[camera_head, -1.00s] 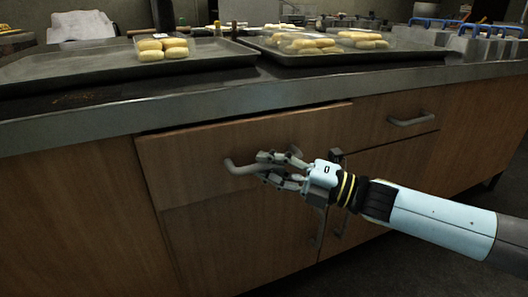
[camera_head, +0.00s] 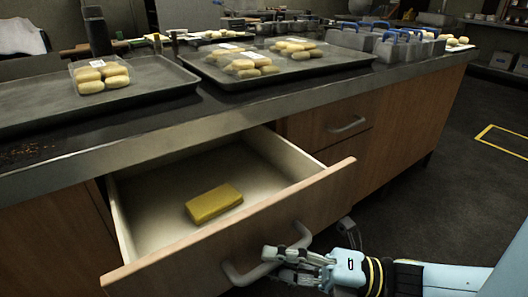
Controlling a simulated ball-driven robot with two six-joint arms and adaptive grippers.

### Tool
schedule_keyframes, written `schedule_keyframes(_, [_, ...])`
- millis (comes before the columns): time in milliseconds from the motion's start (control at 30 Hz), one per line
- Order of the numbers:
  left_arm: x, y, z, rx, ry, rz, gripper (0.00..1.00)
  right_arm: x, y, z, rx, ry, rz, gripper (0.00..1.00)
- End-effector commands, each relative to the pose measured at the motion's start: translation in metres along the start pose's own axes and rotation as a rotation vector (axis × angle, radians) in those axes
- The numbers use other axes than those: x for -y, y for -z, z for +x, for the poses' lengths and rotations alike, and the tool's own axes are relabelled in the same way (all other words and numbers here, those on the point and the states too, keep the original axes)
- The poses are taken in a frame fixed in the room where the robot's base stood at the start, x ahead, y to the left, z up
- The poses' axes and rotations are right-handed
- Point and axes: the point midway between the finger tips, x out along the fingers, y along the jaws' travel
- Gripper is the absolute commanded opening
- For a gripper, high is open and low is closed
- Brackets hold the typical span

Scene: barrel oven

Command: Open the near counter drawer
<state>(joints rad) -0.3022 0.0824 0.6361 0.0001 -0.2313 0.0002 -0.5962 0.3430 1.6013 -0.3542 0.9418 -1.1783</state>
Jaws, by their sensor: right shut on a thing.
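The near counter drawer (camera_head: 310,199) stands pulled well out from under the counter, its pale inside showing. A yellow block (camera_head: 213,202) lies flat on the drawer's floor. The drawer's grey bar handle (camera_head: 232,272) is on the wooden front. My right gripper (camera_head: 276,262) comes in from the lower right and is shut on the right part of the handle, its fingers around the bar. My left gripper is not in view.
The counter top (camera_head: 190,118) above carries two dark trays, a left tray (camera_head: 30,112) and a right tray (camera_head: 330,64), with packs of buns. A second drawer with a handle (camera_head: 348,125) is shut at the right. Open floor (camera_head: 440,170) lies to the right.

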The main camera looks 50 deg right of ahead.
Motion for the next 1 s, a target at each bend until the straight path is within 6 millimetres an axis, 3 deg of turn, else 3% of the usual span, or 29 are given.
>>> schedule_keyframes(500, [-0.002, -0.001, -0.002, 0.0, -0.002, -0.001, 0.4, -0.006, 0.004, -0.003, 0.001, -0.016, 0.004, 0.0])
schedule_keyframes(533, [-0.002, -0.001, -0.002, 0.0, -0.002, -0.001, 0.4, -0.006, 0.004, -0.003, 0.0, -0.016, 0.004, 0.16])
schedule_keyframes(600, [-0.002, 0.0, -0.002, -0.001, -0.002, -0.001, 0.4, -0.005, 0.004, -0.003, 0.0, -0.014, 0.003, 0.25])
schedule_keyframes(867, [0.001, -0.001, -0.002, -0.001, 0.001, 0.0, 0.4, -0.003, 0.004, -0.005, 0.0, -0.007, 0.002, 0.25])
schedule_keyframes(1000, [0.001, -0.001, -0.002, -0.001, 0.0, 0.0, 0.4, -0.002, 0.005, -0.018, -0.002, -0.004, 0.002, 0.25])
